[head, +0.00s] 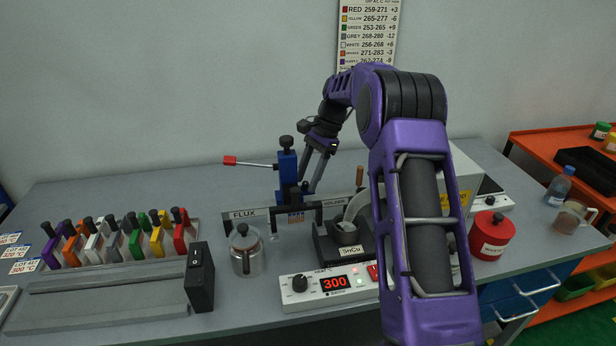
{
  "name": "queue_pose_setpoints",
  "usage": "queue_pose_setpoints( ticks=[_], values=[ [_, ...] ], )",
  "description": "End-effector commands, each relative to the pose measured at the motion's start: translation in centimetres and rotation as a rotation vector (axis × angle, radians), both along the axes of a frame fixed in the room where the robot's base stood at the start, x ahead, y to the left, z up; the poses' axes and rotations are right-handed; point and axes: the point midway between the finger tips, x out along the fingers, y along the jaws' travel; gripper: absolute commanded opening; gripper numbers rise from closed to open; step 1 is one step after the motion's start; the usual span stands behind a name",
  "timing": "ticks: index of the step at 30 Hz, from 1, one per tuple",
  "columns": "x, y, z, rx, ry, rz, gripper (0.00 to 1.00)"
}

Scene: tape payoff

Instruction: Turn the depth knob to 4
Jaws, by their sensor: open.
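A black knob (287,143) sits on top of a blue upright post (288,172) behind the flux station. No depth label or number can be read on it, so I cannot tell its setting. A lever with a red end (230,161) reaches left from the post. My gripper (312,186) points down just right of the post, its fingers apart and nothing seen between them. It is lower than the black knob and does not appear to touch it. Another black knob (299,283) is on the white heat unit (328,300), whose display reads 300.
A glass jar (247,256) and a black switch box (200,278) stand left of the heat unit. Several coloured clips stand in a rack (195,232) at left. A dark SnCu pot (349,252) and red canister (491,237) are right. My arm hides part of the bench.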

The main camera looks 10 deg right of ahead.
Motion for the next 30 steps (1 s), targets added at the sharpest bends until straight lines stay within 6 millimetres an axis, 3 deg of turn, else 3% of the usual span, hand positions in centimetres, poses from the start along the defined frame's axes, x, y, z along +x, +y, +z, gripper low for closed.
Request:
queue_pose_setpoints(
  ticks=[7,19,30],
  values=[
    [0.3,-0.6,1.4,-0.001,-0.003,-0.001,0.53],
    [1.4,-3.5,8.9,-0.001,-0.003,-0.001,0.53],
    [1.6,-4.3,11.1,0.000,0.000,0.000,0.53]
  ],
)
